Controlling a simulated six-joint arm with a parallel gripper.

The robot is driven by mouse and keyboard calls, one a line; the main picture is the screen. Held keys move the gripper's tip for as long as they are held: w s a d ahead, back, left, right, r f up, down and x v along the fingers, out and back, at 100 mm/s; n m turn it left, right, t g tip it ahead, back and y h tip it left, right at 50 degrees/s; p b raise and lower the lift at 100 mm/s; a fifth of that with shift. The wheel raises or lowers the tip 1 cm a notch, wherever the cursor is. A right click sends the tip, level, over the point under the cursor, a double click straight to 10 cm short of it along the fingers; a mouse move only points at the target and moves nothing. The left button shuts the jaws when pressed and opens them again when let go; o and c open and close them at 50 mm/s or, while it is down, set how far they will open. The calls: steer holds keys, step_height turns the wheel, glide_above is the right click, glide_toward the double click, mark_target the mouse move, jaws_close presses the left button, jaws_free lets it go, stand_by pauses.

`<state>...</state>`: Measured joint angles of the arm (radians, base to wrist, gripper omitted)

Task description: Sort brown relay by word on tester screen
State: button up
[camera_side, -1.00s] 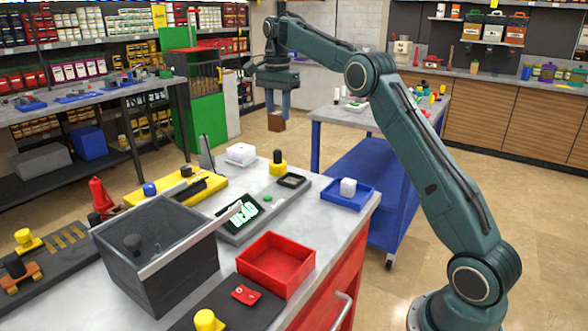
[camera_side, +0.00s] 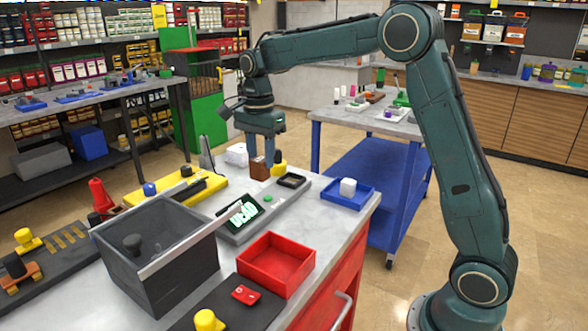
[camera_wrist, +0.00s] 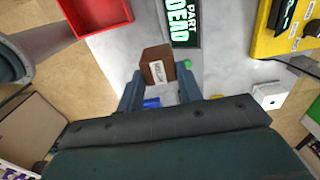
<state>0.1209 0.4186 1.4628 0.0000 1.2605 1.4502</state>
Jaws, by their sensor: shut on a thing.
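The brown relay (camera_side: 259,169) is held between the fingers of my gripper (camera_side: 263,155), above the grey-white bench behind the tester. In the wrist view the relay (camera_wrist: 158,66) has a pale label and sits between the two fingertips (camera_wrist: 159,82). The grey tester (camera_side: 236,234) has a dark screen (camera_side: 241,214) with bright green letters. A dark recessed pad (camera_side: 292,181) and a green button (camera_side: 268,197) are at the tester's far end.
A red open tray (camera_side: 276,264) looks empty. A dark grey bin (camera_side: 157,257) holds a dark item. A blue tray (camera_side: 347,193) holds a white block. A yellow unit (camera_side: 176,187) stands behind the bin. A yellow-and-black knob part (camera_side: 277,165) stands near the relay.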

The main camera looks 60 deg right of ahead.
steer(key=s+a+f, duration=0.6)
steer(key=s+a, duration=0.2)
steer(key=s, duration=0.3)
steer(key=shift+s, duration=0.2)
steer(key=shift+f, duration=2.95)
steer(key=o, duration=1.1)
steer(key=shift+o, duration=0.2)
steer(key=shift+r, duration=0.15)
